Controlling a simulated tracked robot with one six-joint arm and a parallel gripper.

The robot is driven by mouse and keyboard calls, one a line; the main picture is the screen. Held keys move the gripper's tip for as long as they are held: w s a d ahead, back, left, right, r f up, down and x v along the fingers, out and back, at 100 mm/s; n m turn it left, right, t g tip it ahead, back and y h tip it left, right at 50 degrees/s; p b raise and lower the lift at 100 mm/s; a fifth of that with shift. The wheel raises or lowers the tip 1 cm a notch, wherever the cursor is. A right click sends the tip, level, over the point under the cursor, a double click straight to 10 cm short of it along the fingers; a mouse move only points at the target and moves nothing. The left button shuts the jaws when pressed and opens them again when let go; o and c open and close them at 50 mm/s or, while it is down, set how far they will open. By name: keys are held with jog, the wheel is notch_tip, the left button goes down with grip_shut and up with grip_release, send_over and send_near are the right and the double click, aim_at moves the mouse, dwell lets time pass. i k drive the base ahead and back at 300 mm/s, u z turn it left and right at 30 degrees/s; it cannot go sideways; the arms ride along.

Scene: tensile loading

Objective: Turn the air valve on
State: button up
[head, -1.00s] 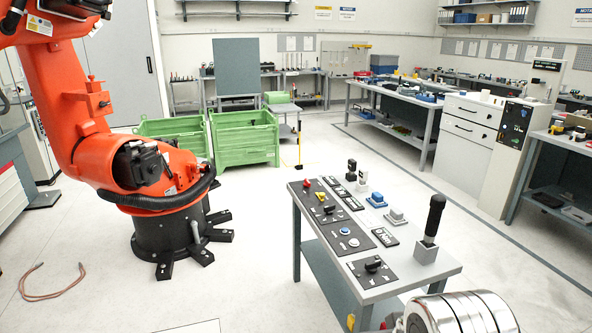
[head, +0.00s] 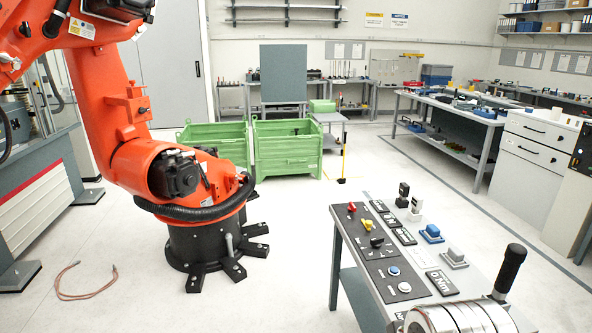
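A grey control table (head: 478,281) stands at the lower right. Its dark panels carry a red knob (head: 351,206), a yellow knob (head: 367,224), a black knob (head: 376,241), a blue button (head: 393,270) and a pale button (head: 404,287). I cannot tell which control is the air valve; the labels are too small to read. A black upright handle (head: 510,268) stands at the table's right side. A silver ringed cylinder at the bottom edge, likely part of my arm, covers the table's near end. My gripper's fingers are not in view.
A large orange robot arm (head: 115,105) on a black base (head: 203,253) stands at left. Green bins (head: 288,150) are behind it. A hose (head: 85,292) lies on the floor at lower left. Workbenches line the back and right. Floor between the orange arm and table is clear.

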aim_at(352, 207)
jog(key=u, duration=0.35)
jog(key=i, duration=2.15)
jog(key=z, duration=0.45)
jog(key=i, duration=1.25)
jog(key=z, duration=0.35)
